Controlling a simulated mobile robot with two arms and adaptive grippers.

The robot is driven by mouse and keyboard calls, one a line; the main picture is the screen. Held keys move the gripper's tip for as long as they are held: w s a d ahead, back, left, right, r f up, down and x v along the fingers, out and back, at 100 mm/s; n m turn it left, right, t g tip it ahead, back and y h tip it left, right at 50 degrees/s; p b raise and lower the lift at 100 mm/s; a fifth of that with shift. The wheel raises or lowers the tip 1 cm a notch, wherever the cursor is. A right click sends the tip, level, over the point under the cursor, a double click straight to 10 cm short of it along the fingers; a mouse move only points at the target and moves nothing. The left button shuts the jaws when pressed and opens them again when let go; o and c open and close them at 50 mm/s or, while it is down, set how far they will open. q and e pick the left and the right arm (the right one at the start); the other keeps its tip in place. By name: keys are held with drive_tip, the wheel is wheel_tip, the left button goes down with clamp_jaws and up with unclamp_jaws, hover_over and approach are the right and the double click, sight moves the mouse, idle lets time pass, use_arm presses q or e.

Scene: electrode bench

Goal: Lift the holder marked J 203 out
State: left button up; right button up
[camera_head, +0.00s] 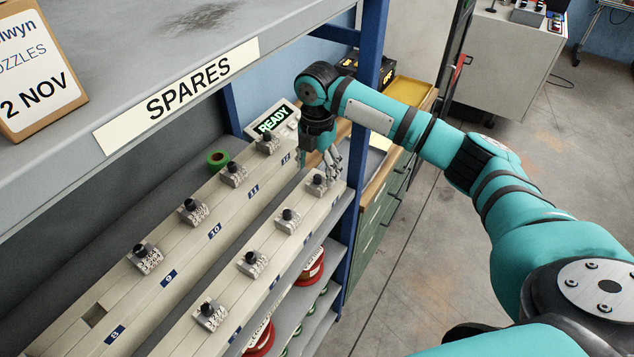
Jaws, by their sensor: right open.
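Several grey holders with black knobs stand in two pale racks. The back rack carries holders (145,259), (193,211), (233,175) and (268,144). The front rack carries holders (210,316), (251,264), (289,221) and (317,185). Their engraved marks are too small to read surely, so I cannot tell which is J 203. My right gripper (330,172) is open and points down at the far end of the racks, just above and beside the farthest front holder. I cannot tell whether it touches that holder. My left gripper is not in view.
A shelf labelled SPARES (205,80) overhangs the racks on the left. A blue post (371,45) stands just behind my right wrist. A READY display (272,119) and green tape roll (218,158) sit behind the racks. An empty slot (94,316) lies near left.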

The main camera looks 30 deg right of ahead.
sight(318, 175)
wheel_tip(318, 175, down, 4)
drive_tip(key=shift+s+r+p, duration=0.15)
drive_tip(key=shift+r+p, duration=0.1)
drive_tip(key=shift+p, duration=0.9)
drive_tip(key=shift+f, duration=0.55)
drive_tip(key=shift+c, duration=1)
drive_tip(key=c, duration=0.9)
clamp_jaws()
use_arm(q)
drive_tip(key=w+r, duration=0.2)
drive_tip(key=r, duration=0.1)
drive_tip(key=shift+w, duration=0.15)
